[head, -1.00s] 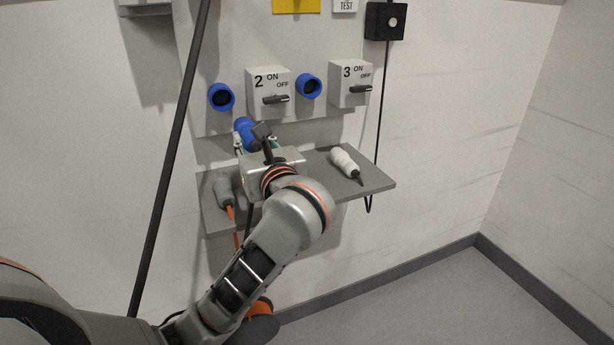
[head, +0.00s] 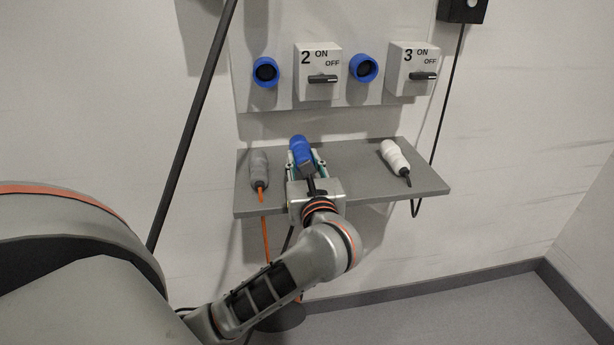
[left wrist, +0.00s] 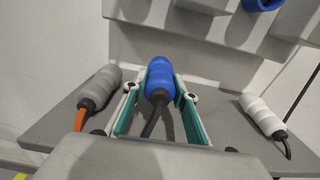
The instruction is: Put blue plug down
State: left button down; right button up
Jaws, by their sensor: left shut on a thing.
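The blue plug (head: 301,152) is held between the fingers of my left gripper (head: 305,163), over the middle of the grey shelf (head: 350,185). In the left wrist view the blue plug (left wrist: 159,80) sits between the teal fingers (left wrist: 158,105), with its black cable trailing back toward the gripper body. The left gripper is shut on it. Whether the plug touches the shelf is hard to tell. My right gripper is not in view.
A grey plug (head: 259,172) with an orange cable lies left on the shelf, and a white plug (head: 395,156) lies right. Blue sockets (head: 265,71) and switch boxes (head: 318,72) are on the panel above. Bare shelf lies between the blue and white plugs.

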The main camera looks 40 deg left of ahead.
pick_arm(q)
notch_tip(320, 180, down, 3)
jog(key=shift+f, duration=0.1)
jog(key=shift+f+b, duration=0.3)
jog(key=shift+f, duration=0.25)
jog(key=c, duration=1.6)
grip_release()
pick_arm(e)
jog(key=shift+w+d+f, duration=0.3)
